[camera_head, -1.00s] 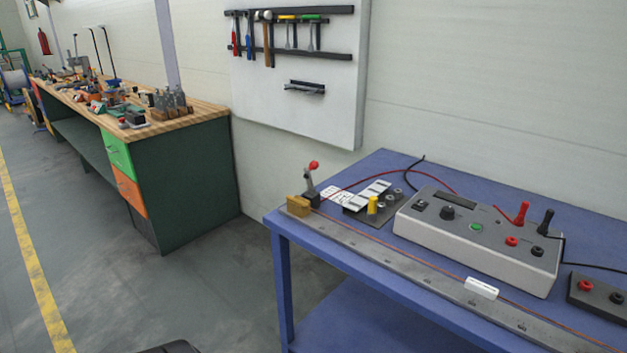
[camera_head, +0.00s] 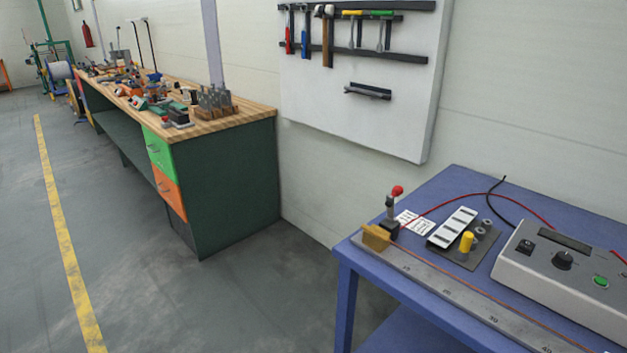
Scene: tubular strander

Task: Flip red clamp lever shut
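The clamp lever (camera_head: 393,203) stands upright with a red ball knob (camera_head: 397,191) on top. It sits at the left end of the blue table, right beside a brass-coloured block (camera_head: 376,237) at the end of the grey ruler rail (camera_head: 440,290). A thin copper-coloured wire runs along the rail from the clamp. A red lead leads off to the right from near the clamp. Neither of my grippers is in view.
The blue table (camera_head: 455,184) carries a dark plate with a yellow-capped part (camera_head: 466,241) and a grey instrument box (camera_head: 560,280). A wooden-topped workbench (camera_head: 235,114) stands at left. A tool board (camera_head: 355,120) hangs on the wall. Open floor lies at left.

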